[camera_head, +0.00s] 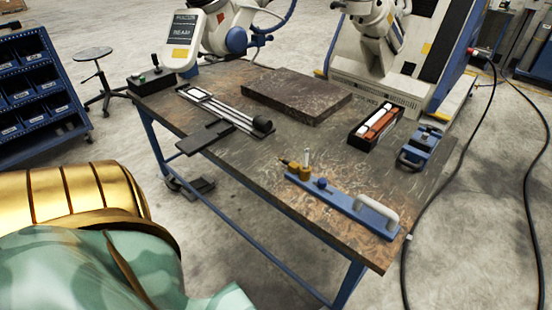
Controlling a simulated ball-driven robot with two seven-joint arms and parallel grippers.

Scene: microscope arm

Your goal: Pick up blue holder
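A long flat blue holder (336,200) lies along the front right edge of the worktable. It carries a white handle at its right end, a blue knob near its middle and brass-coloured fittings at its left end. A second, smaller blue piece (419,148) with a dark looped handle sits near the table's right edge. I cannot tell for certain which of the two the task names. Neither of my grippers is in view, and nothing is touching either blue piece.
The worktable (240,165) also bears a dark slab (296,95), a black tray (376,123) with white and reddish-brown pieces, a railed slide device (225,110) and a black control box (150,79). Robot machinery stands behind. Cables lie on the floor at right.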

